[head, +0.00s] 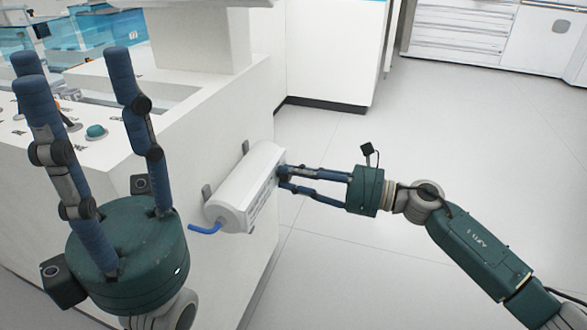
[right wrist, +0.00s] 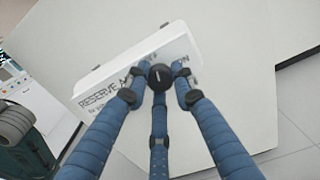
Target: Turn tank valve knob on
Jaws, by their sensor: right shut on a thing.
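The white reserve tank (head: 246,188) is mounted on the side of the white counter, with a blue tube at its near lower end. In the right wrist view the tank (right wrist: 112,72) carries dark lettering, partly hidden by my fingers. A round black valve knob (right wrist: 160,76) sits at the tank, between the fingertips of my right gripper (right wrist: 160,85), which is shut on it. In the head view my right gripper (head: 283,178) reaches the tank's far end from the right; the knob is hidden there. My left gripper (head: 85,65) is open and empty, fingers pointing up, left of the tank.
The white counter (head: 215,120) stands at the left, with a control panel and a teal button (head: 96,131) on top. Blue clear-sided containers (head: 95,30) stand behind. Grey floor (head: 400,130) is open to the right, and white cabinets (head: 490,35) stand at the back.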

